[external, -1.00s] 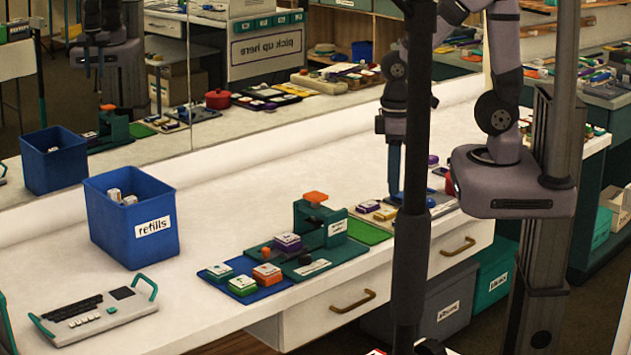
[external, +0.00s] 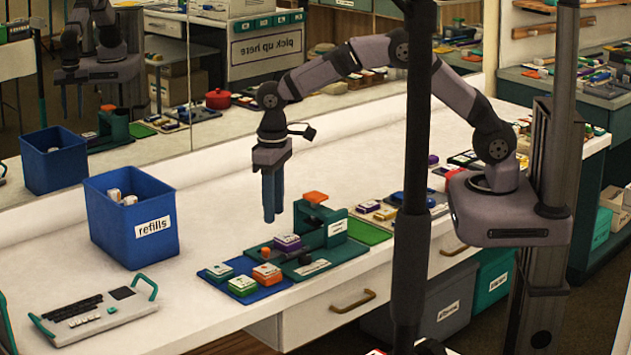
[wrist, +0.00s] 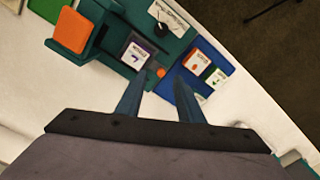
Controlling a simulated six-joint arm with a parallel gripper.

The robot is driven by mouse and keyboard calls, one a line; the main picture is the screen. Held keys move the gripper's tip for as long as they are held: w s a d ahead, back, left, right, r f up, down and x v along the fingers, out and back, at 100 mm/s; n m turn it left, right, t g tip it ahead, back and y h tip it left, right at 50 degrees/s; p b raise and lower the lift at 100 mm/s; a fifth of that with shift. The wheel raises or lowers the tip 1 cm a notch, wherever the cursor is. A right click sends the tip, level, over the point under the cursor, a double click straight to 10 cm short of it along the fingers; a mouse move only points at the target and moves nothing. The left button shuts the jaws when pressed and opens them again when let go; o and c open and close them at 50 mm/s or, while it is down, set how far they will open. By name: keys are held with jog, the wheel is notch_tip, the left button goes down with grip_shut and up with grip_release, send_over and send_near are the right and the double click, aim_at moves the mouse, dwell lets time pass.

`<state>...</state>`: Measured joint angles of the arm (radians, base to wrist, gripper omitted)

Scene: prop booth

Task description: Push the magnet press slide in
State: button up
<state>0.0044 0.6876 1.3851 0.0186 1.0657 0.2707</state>
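The green magnet press (external: 318,222) stands on the white counter, with an orange pad (external: 315,198) on top; it also shows at the upper left of the wrist view (wrist: 92,22). A purple, white-topped block (external: 288,242) sits in front of its upright on the slide part, also seen in the wrist view (wrist: 136,54). An orange knob (wrist: 160,72) is at the slide's outer end. My gripper (external: 269,219) points down above and behind the knob end, apart from the press. In the wrist view its fingers (wrist: 159,82) are spread with nothing between them.
A blue mat (external: 217,273) with green and orange blocks lies beside the press at the front edge. A green mat (external: 368,232) lies on its other side. A blue refills bin (external: 110,231) and a keyboard device (external: 75,318) stand left. The counter behind the press is clear.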

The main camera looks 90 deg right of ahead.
aim_at(266, 249)
jog(key=shift+w+f+b, duration=0.35)
jog(key=shift+w+f, duration=0.7)
jog(key=shift+f, duration=0.1)
jog(key=shift+f+p, duration=0.9)
jog(key=shift+f, duration=2.75)
grip_shut()
